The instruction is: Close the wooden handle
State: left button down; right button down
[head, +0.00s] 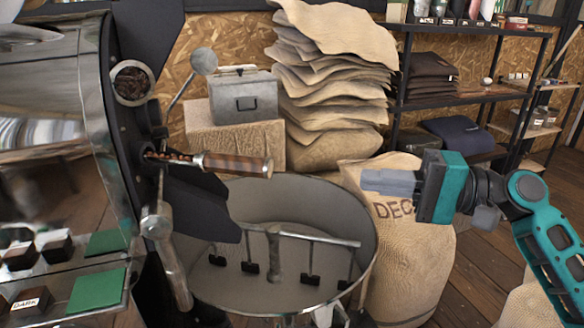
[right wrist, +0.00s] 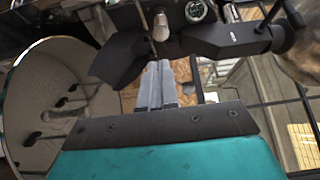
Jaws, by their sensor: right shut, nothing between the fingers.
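The wooden handle (head: 238,164) is brown with a metal collar and end cap. It sticks out to the right from the dark roaster front, above the cooling bowl. Between it and the roaster, a short trough of beans (head: 172,156) shows, so it stands pulled out. In the right wrist view, a pale rounded piece above the fingertips (right wrist: 161,27) may be its end; I cannot be sure. My right gripper (head: 366,182) is shut and empty, its fingers pointing left toward the handle, with a clear gap between. My left gripper is not in view.
The round metal cooling bowl (head: 365,222) with stirring arms lies below the handle. Burlap sacks (head: 335,90) and a metal box (head: 244,98) stand behind. A full sack (head: 410,260) stands beneath my right gripper. The air between gripper and handle looks clear.

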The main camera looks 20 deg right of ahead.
jog(key=p, duration=0.2)
send_near(224, 163)
jog(key=shift+w+d+f, duration=0.5)
jog(key=shift+d+f, duration=0.05)
jog(key=shift+d, duration=0.1)
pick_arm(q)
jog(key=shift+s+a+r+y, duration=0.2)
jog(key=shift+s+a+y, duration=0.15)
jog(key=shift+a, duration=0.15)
pick_arm(e)
jog(key=shift+w+a, duration=0.15)
jog(key=shift+a, duration=0.05)
